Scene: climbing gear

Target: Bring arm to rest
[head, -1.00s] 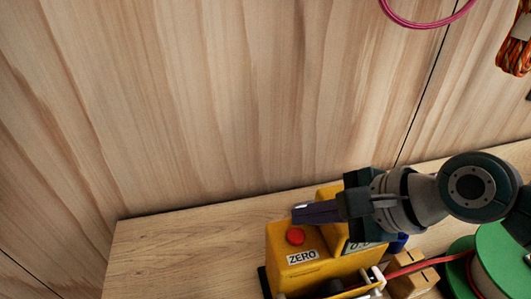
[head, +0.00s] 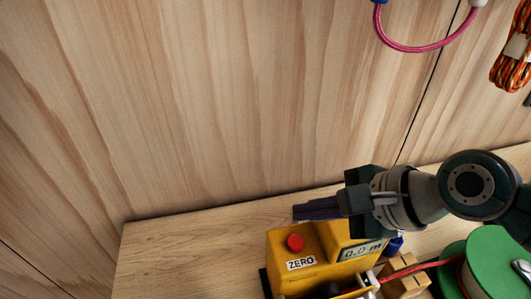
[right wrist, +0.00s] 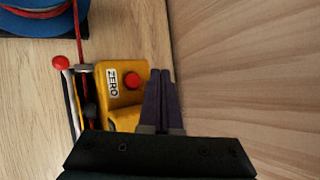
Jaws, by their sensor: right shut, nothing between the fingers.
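My right gripper (head: 318,209) comes in from the right in the head view. Its dark fingers are together and empty, just above and behind the yellow meter box (head: 318,255). The box has a red button (head: 295,242), a ZERO label and a display that reads 0.0 m. In the right wrist view the shut fingers (right wrist: 161,90) lie beside the box (right wrist: 125,85) and its red button (right wrist: 132,80), apart from the button. My left gripper is in no view.
A green spool (head: 490,262) and a wooden block (head: 408,278) stand right of the box, with a red cord running between. A wooden wall (head: 220,100) rises behind the bench (head: 180,255). A pink loop (head: 425,47) and an orange rope coil (head: 513,60) hang there. The bench's left part is clear.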

